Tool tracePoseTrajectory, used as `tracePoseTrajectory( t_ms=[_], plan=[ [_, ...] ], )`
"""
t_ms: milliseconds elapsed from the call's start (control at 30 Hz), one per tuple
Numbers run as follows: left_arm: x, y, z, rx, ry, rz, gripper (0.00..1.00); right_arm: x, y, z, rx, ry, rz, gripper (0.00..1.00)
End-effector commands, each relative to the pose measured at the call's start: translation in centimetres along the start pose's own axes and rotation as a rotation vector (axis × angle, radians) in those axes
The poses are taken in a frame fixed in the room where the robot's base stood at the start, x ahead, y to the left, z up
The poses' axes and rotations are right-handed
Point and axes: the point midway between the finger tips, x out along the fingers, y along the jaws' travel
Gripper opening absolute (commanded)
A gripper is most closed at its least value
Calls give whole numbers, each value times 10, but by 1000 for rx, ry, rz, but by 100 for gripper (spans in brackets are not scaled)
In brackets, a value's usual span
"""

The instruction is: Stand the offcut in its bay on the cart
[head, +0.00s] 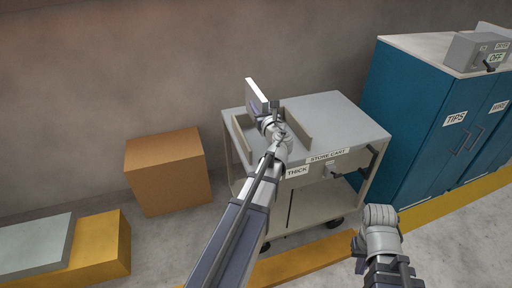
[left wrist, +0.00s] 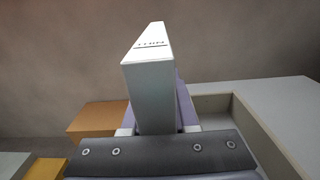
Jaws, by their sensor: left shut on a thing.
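The offcut (head: 256,96) is a pale upright slab held over the left part of the store cart (head: 345,115). In the left wrist view the offcut (left wrist: 150,80) rises from the jaws, with small inverted lettering on its end that looks like THIN. My left gripper (head: 268,117) is shut on it. Tan bay walls (head: 297,127) stand on the cart top on both sides of the gripper; one wall also shows in the left wrist view (left wrist: 262,130). The arm hides the offcut's lower end, so I cannot tell whether it touches the cart. My right gripper (head: 380,218) is low in front of the cart.
A THICK label (head: 297,171) is on the cart's front edge. A cardboard box (head: 168,170) stands to the left, beyond a yellow block (head: 103,245) with a grey slab (head: 35,245). A blue cabinet (head: 415,110) stands right of the cart. The cart top's right side is clear.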

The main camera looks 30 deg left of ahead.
Motion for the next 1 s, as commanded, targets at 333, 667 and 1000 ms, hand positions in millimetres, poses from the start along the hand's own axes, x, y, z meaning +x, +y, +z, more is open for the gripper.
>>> tracePoseTrajectory(
  t_ms=[333,667,1000],
  plan=[
    [0,0,-30,1,-1,0,0,30,-3,-2,0,0,0,0],
    [0,0,-64,1,-1,1,0,64,-6,-4,0,0,0,0],
    [0,0,-83,1,-1,1,0,82,-8,-5,0,0,0,0]
  ],
)
